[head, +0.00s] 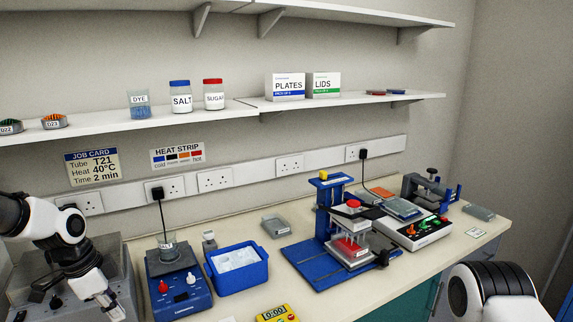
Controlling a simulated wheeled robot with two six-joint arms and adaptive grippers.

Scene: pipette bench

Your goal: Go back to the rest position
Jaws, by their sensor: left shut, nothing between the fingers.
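My left gripper (108,303) points down at the left of the bench, over or beside a grey machine (128,280). It is shut and holds nothing. It is apart from the blue stirrer hotplate (180,290) to its right, which carries a glass beaker (168,246). Of my right arm only a thick white and black part shows at the bottom right corner; its gripper is outside the picture.
A blue ice box (238,270), a blue pipetting stand (325,262), a white control box (412,229) and a yellow timer (277,314) stand on the bench (460,236). A shelf (230,112) with jars and boxes runs above. Bare bench lies along the front right.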

